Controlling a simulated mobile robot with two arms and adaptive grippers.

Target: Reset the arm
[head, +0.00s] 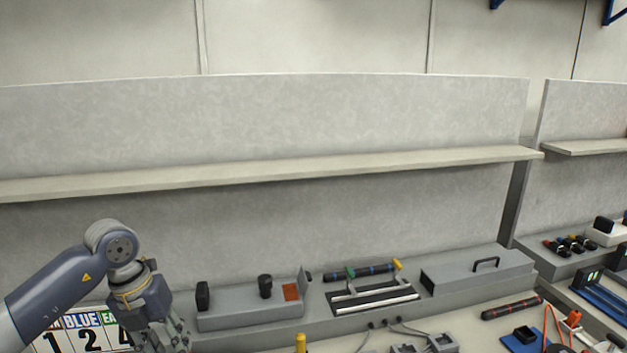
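My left arm comes in from the left, bent at the elbow, with its wrist pointing down. My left gripper (163,342) is at the bottom edge, in front of the counter and beside a numbered sign. Its fingertips are cut off by the frame, so I cannot tell whether it is open or holds anything. My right arm and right gripper are not in view.
The sign (86,334) is partly behind my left arm. A grey fixture (236,317) with black knobs, a coloured rod (362,271) and a grey handled box (478,270) line the counter. A long shelf (280,172) runs above. More devices crowd the right.

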